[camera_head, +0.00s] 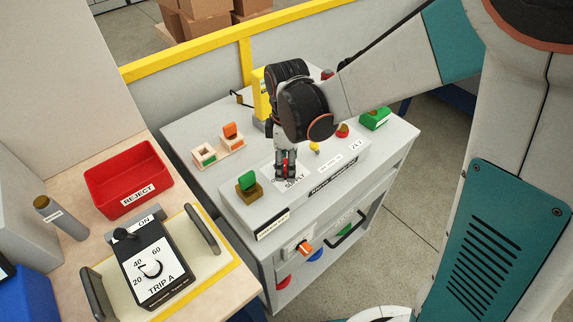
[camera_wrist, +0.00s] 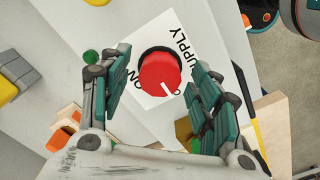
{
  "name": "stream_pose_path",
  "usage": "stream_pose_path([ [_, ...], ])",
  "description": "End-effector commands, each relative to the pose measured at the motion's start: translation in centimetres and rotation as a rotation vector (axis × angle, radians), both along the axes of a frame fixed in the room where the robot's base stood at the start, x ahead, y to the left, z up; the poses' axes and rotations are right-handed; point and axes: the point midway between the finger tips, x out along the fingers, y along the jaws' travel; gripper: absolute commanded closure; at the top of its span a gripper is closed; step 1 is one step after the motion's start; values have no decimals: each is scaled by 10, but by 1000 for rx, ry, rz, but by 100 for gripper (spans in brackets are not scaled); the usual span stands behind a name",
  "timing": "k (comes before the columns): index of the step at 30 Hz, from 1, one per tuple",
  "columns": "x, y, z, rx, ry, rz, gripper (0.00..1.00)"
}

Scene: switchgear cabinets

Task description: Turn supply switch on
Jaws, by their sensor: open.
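The supply switch is a round red knob (camera_wrist: 158,72) on a black base, set on a white plate marked SUPPLY in the wrist view. Its white pointer line aims to the lower right, toward a label partly hidden by the knob. An ON label (camera_wrist: 133,79) sits at the lower left of the knob. My gripper (camera_wrist: 165,90) is open, with one finger on each side of the knob; I cannot tell whether they touch it. In the head view my gripper (camera_head: 286,168) points down over the SUPPLY plate (camera_head: 293,182), hiding most of the knob.
A green-topped block (camera_head: 247,182) stands left of the gripper on the grey cabinet. A red REJECT bin (camera_head: 128,183) and a TRIP A unit (camera_head: 153,265) stand on the left bench.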

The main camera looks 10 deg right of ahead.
Motion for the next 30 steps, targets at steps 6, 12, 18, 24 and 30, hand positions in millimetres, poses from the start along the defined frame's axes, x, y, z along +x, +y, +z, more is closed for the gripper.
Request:
stream_pose_path([
  [6, 0, 0, -5, 0, 0, -1, 43],
  [12, 0, 0, -4, 0, 0, -1, 50],
  [18, 0, 0, -4, 0, 0, -1, 87],
  [24, 0, 0, -4, 0, 0, -7, 87],
  [30, 0, 0, -4, 0, 0, -60, 87],
])
